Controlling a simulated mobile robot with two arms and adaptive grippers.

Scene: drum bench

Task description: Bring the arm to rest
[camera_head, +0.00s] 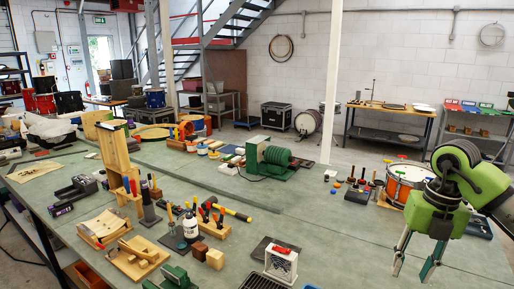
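My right gripper (412,272) comes in from the right edge on a green and dark grey arm. Its two slim fingers point down and stand apart with nothing between them. It hangs over the right front of the green bench top (345,232). The orange-shelled drum (403,190) is behind it, and my arm hides part of the drum's right side. Whether the fingertips touch the bench cannot be told. My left gripper is not in view.
A white heater-like box (281,264) stands at the front middle. A green ribbed machine (272,158) sits at the back.

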